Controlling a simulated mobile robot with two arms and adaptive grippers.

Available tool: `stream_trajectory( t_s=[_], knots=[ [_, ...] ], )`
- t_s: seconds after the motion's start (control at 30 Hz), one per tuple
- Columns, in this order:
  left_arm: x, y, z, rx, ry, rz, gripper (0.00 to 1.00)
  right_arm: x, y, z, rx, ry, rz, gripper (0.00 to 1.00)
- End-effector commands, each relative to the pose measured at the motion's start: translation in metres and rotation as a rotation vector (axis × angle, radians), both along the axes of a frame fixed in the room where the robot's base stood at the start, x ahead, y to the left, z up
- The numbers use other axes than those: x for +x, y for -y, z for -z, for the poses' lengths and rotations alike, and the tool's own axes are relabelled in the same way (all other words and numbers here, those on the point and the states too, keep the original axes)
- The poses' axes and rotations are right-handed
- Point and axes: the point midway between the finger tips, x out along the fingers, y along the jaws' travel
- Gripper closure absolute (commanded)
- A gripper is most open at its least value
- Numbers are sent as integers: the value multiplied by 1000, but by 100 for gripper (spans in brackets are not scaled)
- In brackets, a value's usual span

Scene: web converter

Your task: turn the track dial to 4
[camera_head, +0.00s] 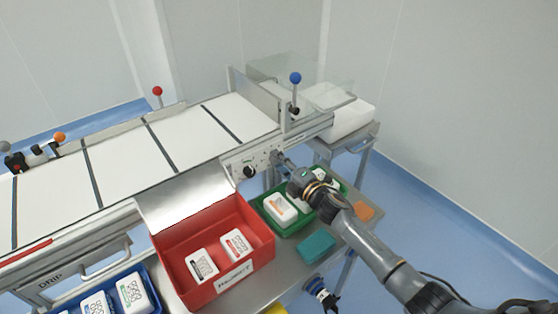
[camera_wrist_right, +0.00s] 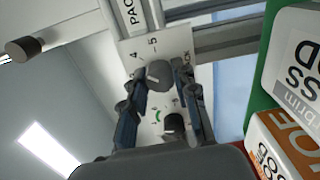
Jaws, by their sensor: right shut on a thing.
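The track dial is a round grey knob (camera_wrist_right: 160,74) on a white panel (camera_wrist_right: 143,48) in the right wrist view. The numbers 4 and 5 are printed beyond it, with more text at the right. My right gripper (camera_wrist_right: 164,84) is shut on this dial, a finger on each side. I cannot tell exactly which number the dial points to. In the head view my right gripper (camera_head: 279,158) is at the panel on the conveyor's front side and hides the dial.
A second, black knob (camera_head: 249,171) sits left of my right gripper on the same panel. A red bin (camera_head: 233,283), a green tray (camera_head: 287,229) and a teal block (camera_head: 317,246) are below. A conveyor post carries a blue ball (camera_head: 295,78).

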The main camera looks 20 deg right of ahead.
Motion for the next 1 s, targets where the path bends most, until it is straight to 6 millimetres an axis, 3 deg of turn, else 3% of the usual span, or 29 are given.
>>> stream_trajectory(
  t_s=[0.63, 0.67, 0.77, 1.0],
  knots=[
    [1, 0, -2, 0, 1, 1, 50, 0, 1, 1, 52, -21, 2, 100],
    [1, 0, -2, 0, 1, 1, 50, 0, 1, 1, 52, -21, 2, 67],
    [1, 0, -2, 0, 1, 1, 50, 0, 1, 1, 52, -21, 2, 48],
    [0, -1, -2, 1, 1, 2, 50, 0, 1, 1, 51, -20, 1, 48]
  ],
)
